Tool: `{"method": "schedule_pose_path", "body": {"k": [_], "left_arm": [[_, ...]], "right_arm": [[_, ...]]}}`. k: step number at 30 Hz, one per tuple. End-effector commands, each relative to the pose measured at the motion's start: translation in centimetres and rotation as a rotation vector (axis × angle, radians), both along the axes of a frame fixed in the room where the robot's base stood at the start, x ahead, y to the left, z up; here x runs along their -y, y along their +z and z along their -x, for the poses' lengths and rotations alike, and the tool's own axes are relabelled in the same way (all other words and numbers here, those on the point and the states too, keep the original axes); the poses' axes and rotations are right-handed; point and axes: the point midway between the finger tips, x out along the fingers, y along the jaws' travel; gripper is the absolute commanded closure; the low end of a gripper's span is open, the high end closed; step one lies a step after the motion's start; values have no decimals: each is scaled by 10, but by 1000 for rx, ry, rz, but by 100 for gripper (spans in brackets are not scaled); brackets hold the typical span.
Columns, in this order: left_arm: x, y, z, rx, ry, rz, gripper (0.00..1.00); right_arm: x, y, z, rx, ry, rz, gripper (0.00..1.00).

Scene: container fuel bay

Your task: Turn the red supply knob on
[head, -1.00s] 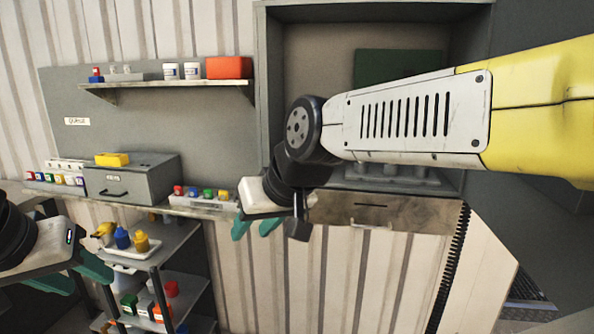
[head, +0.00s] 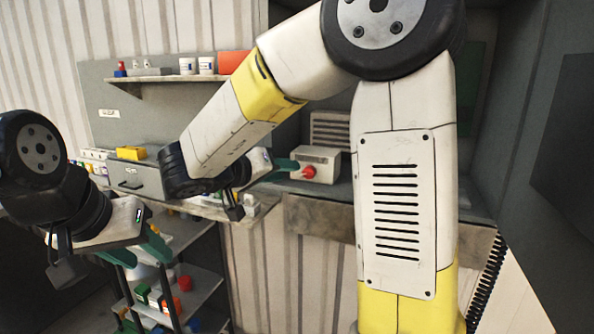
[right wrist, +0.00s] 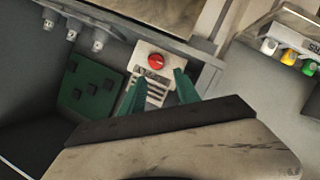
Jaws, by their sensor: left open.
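The red supply knob (head: 309,172) sits on the front of a small white box (head: 322,154) in the grey recess. In the right wrist view the red knob (right wrist: 156,61) is round and shows just beyond my fingers. My right gripper (head: 293,165) points at the box from the left, its green fingers close to the knob. In the right wrist view my right gripper (right wrist: 160,76) is open and empty, one finger toward each side of the knob. I cannot tell whether either finger touches it. My left gripper (head: 140,252) is open and empty at the lower left.
A green panel (right wrist: 91,86) and several grey fittings (right wrist: 72,30) are beside the box. A grey drawer box (head: 136,178), a shelf with white jars (head: 187,66) and a lower rack with coloured blocks (head: 168,304) stand left. The recess's side wall rises close at right.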

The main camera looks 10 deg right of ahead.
Motion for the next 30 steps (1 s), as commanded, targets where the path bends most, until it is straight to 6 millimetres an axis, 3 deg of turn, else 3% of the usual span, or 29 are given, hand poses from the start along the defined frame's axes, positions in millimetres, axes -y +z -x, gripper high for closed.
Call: {"method": "schedule_pose_path", "body": {"k": [5,15,28,30], "left_arm": [[0,0,0,0,0,0,55],[0,0,0,0,0,0,55],[0,0,0,0,0,0,55],[0,0,0,0,0,0,55]], "right_arm": [[12,-7,-1,-33,-30,28,62],[51,-22,-32,-30,-29,26,62],[60,-25,-40,-28,-26,24,62],[60,-25,-40,-28,-26,24,75]]}}
